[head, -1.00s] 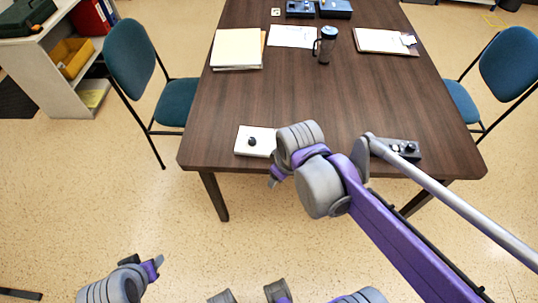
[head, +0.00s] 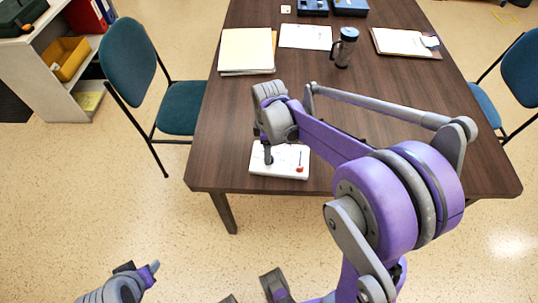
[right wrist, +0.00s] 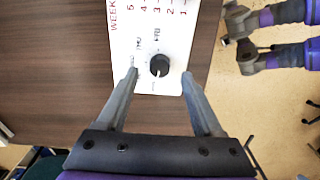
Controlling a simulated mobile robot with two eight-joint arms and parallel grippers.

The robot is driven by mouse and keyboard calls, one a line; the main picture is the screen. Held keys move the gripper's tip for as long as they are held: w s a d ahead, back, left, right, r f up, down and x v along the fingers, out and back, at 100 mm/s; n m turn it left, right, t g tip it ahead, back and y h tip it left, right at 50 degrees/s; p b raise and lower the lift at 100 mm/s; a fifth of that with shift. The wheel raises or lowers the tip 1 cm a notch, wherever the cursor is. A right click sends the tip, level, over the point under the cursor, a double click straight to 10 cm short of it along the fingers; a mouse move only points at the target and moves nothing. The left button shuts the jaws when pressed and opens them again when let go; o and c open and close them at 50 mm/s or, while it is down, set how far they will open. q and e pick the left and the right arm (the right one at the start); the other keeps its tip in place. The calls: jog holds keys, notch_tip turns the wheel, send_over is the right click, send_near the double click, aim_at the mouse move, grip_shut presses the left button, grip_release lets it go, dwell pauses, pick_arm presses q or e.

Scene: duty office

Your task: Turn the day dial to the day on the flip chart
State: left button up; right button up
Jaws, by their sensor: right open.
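The white dial panel (head: 286,172) lies at the table's near edge, with a small red part at its right end in the head view. In the right wrist view the panel (right wrist: 165,25) shows red week lettering, numbers and day labels around a black round dial (right wrist: 159,65). A pale pointer mark shows on the dial; I cannot tell surely which day it faces. My right gripper (right wrist: 160,76) is open above the panel, with one finger on each side of the dial, apart from it. My left gripper (head: 150,270) is away from the table, its jaws unclear. The flip chart is not identifiable.
The brown table (head: 230,130) carries papers (head: 247,51), a dark cup (head: 345,47), a clipboard (head: 405,42) and blue boxes (head: 350,7). Teal chairs (head: 133,62) stand at both sides. A shelf (head: 75,75) stands at the left. My right arm covers the table's near right.

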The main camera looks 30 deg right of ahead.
jog(key=shift+f, duration=1.6)
grip_shut()
